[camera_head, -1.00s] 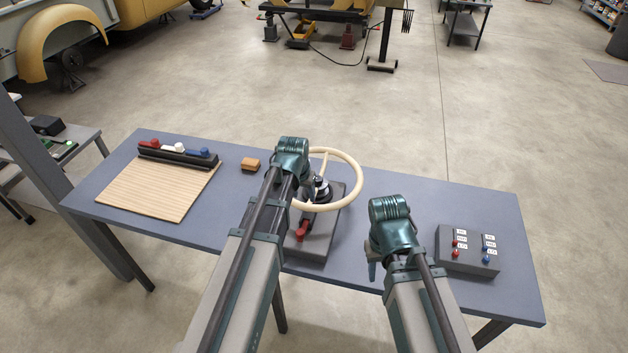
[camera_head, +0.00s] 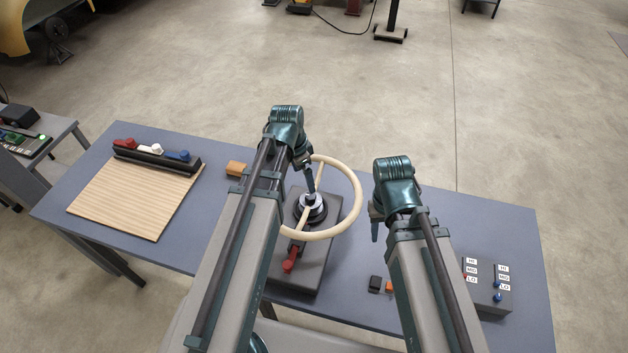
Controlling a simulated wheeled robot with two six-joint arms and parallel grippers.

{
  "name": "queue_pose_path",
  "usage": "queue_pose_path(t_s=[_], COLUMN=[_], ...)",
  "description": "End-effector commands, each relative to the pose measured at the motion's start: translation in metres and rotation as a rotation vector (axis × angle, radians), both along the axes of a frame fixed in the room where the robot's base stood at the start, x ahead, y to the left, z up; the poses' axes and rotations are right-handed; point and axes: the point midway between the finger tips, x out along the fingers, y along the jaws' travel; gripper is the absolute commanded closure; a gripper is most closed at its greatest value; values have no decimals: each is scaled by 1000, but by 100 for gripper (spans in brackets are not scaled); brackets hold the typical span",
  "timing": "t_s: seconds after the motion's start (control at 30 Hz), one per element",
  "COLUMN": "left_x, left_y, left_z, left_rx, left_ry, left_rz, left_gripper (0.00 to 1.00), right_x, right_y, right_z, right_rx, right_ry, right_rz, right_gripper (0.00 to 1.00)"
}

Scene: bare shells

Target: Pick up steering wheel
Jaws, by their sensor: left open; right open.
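The cream steering wheel (camera_head: 357,205) sits on a round hub on a dark grey stand (camera_head: 333,247) with a red lever (camera_head: 290,259), in the middle of the table. My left arm covers part of its left rim. My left gripper (camera_head: 311,186) is open and points down over the inside of the wheel, near the spoke and hub. I cannot tell whether it touches the wheel. My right gripper (camera_head: 375,228) is open and empty, pointing down to the right of the wheel, above the table.
A wooden board (camera_head: 130,200) with a dark rack of red, white and blue pieces lies at the left. A tan block (camera_head: 236,168) is behind my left arm. Small black and orange pieces (camera_head: 375,284) and a switch box (camera_head: 487,287) are on the right. The back right table is clear.

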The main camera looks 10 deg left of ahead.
Motion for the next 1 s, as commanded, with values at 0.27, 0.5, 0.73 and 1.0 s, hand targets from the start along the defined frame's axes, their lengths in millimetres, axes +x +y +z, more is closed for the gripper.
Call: queue_pose_path(t_s=[0.27, 0.5, 0.73, 1.0], left_x=[-3, -1, 3, 6], left_y=[0, -2, -5, -9], left_z=[-1, -18, -52, -84], left_rx=[-1, 0, 0, 0], left_ry=[4, 3, 3, 3], left_rz=[-26, -25, -26, -25], left_gripper=[0, 0, 0, 0], right_x=[0, 0, 0, 0], right_y=[0, 0, 0, 0], right_z=[-1, -18, -52, -84], right_rx=[0, -1, -2, -3], right_ry=[0, 0, 0, 0], right_rz=[0, 3, 10, 13], right_gripper=[57, 57, 57, 57])
